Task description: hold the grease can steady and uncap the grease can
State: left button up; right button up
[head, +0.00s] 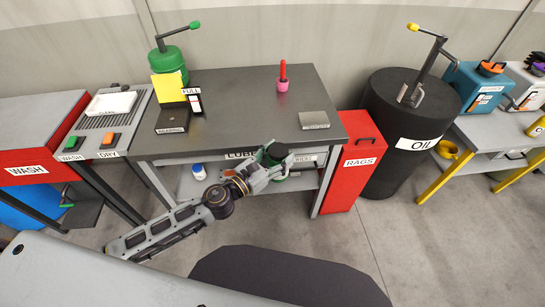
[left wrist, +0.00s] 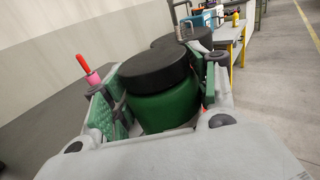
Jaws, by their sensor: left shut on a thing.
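The grease can (left wrist: 168,110) is a green jar with a wide black cap (left wrist: 156,68). The cap is seated on the jar. My left gripper (left wrist: 160,92) is shut around the green body, one finger pad on each side, and the cap stands clear above the fingers. In the head view the black cap (head: 276,151) shows at the end of my left arm, at the bench's front edge. The left gripper (head: 270,165) hides most of the can there. My right gripper is not in view.
The dark-topped bench (head: 245,110) carries a green pump can (head: 168,62), a red-and-pink tool (head: 283,80) and a grey block (head: 314,120). A white bottle (head: 199,171) stands on its lower shelf. The red RAGS bin (head: 358,180) and black OIL drum (head: 385,120) stand right.

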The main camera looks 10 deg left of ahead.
aim_at(286, 153)
pick_arm(q)
jog(key=shift+w+d+r+m+g+h, duration=0.1)
jog(key=shift+d+r+m+g+h, duration=0.25)
jog(key=shift+d+r+h, duration=0.25)
jog(key=shift+w+d+r+m+g+h, duration=0.1)
jog(key=shift+d+r+m+g+h, duration=0.25)
jog(key=shift+d, duration=0.4)
